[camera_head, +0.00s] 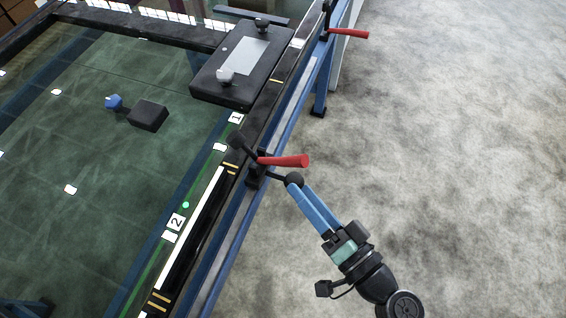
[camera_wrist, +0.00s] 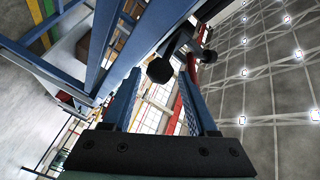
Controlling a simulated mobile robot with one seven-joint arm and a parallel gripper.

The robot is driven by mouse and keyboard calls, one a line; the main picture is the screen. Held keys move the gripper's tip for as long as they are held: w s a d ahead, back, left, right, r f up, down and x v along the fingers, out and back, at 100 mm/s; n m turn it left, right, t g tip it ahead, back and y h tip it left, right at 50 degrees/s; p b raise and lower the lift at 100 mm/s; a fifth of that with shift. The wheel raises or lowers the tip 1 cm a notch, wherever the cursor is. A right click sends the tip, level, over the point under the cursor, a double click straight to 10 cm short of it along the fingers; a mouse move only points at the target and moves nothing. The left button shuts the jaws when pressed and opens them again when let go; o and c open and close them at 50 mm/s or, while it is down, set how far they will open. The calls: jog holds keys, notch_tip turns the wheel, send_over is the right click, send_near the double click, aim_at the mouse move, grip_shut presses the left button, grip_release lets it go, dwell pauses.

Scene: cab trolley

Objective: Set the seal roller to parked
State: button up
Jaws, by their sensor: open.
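A black lever with a ball knob (camera_head: 295,179) sticks out from a bracket on the table's blue side rail. A red handle (camera_head: 285,161) lies just above it at the same bracket. My gripper (camera_head: 298,188) is open, with its blue fingertips at the ball knob. In the wrist view the knob (camera_wrist: 160,70) shows between and just beyond the fingertips, and I cannot tell whether they touch it. The red handle (camera_wrist: 191,70) is behind the right finger. A long black bar (camera_head: 204,213) with gold bands runs along the edge; I cannot tell if it is the seal roller.
A black box with knobs (camera_head: 239,66) sits on the far part of the edge. A second red handle (camera_head: 348,34) is farther along the rail. A small black block (camera_head: 148,115) and a blue knob (camera_head: 114,102) are on the green surface. The grey floor at right is clear.

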jog(key=x, duration=0.7)
jog(key=c, duration=0.9)
grip_shut()
jog(key=shift+d+f, duration=0.1)
dwell(0.3)
